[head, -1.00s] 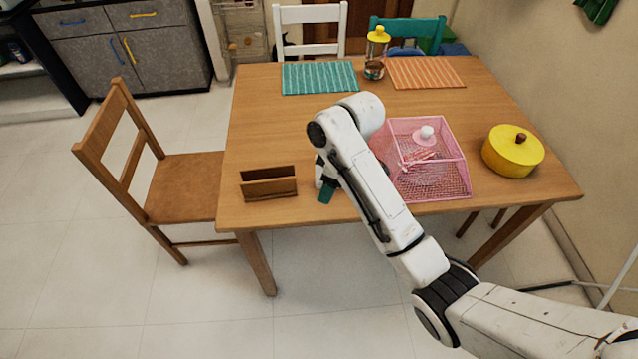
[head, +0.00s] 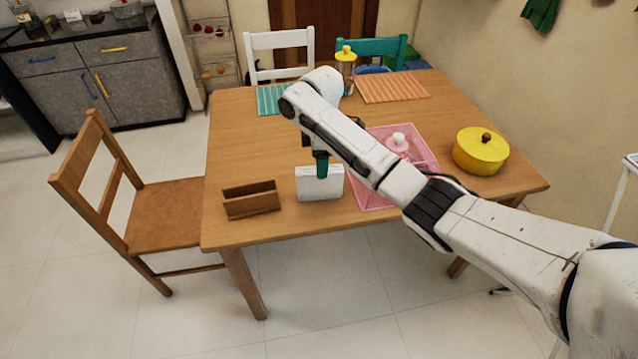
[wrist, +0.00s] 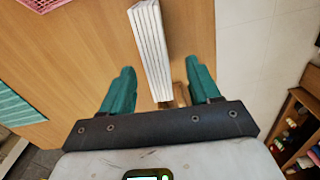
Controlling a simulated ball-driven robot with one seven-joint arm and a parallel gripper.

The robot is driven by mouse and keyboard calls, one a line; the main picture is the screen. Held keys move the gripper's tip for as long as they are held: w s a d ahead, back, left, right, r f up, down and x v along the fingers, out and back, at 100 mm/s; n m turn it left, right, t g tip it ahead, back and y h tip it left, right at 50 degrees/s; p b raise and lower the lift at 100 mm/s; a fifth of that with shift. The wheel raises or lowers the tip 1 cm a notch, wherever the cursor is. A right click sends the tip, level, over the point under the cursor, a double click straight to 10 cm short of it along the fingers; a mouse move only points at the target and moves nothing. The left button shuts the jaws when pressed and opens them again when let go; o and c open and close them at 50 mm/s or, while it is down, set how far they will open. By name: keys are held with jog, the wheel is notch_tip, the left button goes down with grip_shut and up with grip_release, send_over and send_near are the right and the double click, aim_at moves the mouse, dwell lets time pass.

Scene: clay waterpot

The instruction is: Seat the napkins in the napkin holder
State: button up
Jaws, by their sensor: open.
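The napkins (head: 319,185) are a white stack standing on edge on the wooden table, near its front edge. The wooden napkin holder (head: 251,198) stands to their left, with an upright slot that looks empty. My gripper (head: 321,163) is at the top of the napkins, one teal finger showing in front of them. In the wrist view my gripper (wrist: 160,74) is open, a finger on each side of the napkin stack (wrist: 150,45), with gaps on both sides. A piece of brown wood, perhaps the holder (wrist: 180,95), shows partly behind the gripper's base.
A yellow pot (head: 481,150) stands farther right. Teal (head: 270,98) and orange (head: 394,87) placemats and a yellow-topped jar (head: 346,69) are at the back. Table left of centre is clear.

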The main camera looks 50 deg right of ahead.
aim_at(320, 183)
jog(key=shift+w+d+f, duration=0.1)
jog(key=shift+w+f, duration=0.05)
jog(key=shift+f, duration=1.2)
jog(key=shift+w+d+f, duration=0.1)
jog(key=shift+f, duration=1.25)
jog(key=shift+c, duration=0.2)
jog(key=c, duration=1)
